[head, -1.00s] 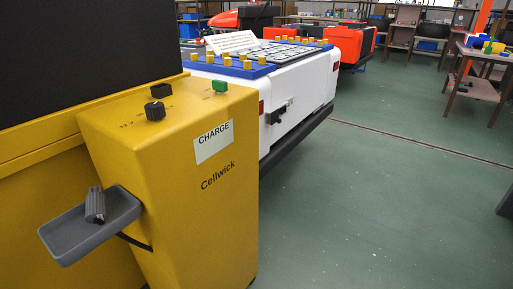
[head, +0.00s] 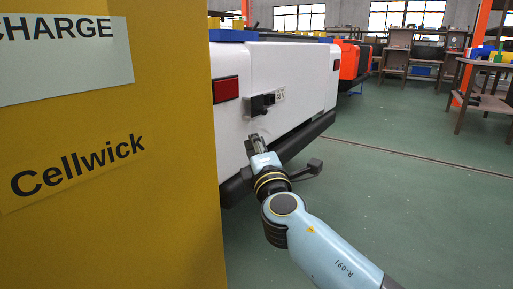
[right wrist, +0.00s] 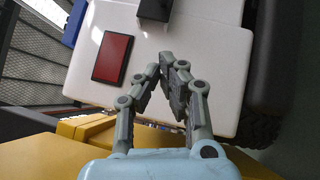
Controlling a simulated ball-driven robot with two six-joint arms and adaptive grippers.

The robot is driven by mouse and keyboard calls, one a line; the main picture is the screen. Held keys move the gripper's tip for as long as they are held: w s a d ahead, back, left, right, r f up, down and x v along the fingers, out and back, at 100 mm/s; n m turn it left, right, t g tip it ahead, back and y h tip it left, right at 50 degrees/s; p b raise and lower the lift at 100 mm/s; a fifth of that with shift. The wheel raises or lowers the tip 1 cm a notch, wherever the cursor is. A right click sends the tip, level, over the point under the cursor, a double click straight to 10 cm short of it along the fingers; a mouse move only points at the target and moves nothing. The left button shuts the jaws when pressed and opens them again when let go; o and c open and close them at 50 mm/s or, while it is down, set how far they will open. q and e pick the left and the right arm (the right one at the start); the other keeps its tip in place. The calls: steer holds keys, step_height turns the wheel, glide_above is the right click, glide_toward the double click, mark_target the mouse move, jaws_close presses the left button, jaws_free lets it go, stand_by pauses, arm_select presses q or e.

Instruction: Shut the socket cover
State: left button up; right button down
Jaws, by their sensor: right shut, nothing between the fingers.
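The black socket unit (head: 262,104), with its cover, is on the white end panel of the cart (head: 290,80). The view is too coarse to tell how far the cover stands open. My right gripper (head: 256,141) is just below the socket, close to the white panel and apart from the socket. In the right wrist view its fingertips (right wrist: 167,62) are together with nothing between them. The black socket (right wrist: 155,10) shows there at the top edge, partly cut off. My left gripper is out of view.
The yellow Cellwick charger (head: 110,200) fills the left of the head view, close to the cart. A red lamp (head: 226,89) is left of the socket. A dark bumper (head: 300,137) runs below the panel. Green floor (head: 430,210) is free at the right.

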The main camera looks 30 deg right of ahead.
glide_toward(254, 112)
steer(key=w+a, duration=0.1)
steer(key=w, duration=0.4)
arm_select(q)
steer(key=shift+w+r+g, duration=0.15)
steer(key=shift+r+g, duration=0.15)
arm_select(e)
steer(key=shift+w+d+r, duration=0.15)
steer(key=shift+d+r, duration=0.1)
steer(key=shift+d, duration=0.3)
steer(key=shift+w+d+r, duration=0.1)
steer(key=shift+d+r, duration=0.1)
steer(key=shift+d, duration=0.35)
steer(key=shift+w+d+r, duration=0.15)
steer(key=shift+d+r, duration=0.1)
steer(key=shift+d, duration=0.35)
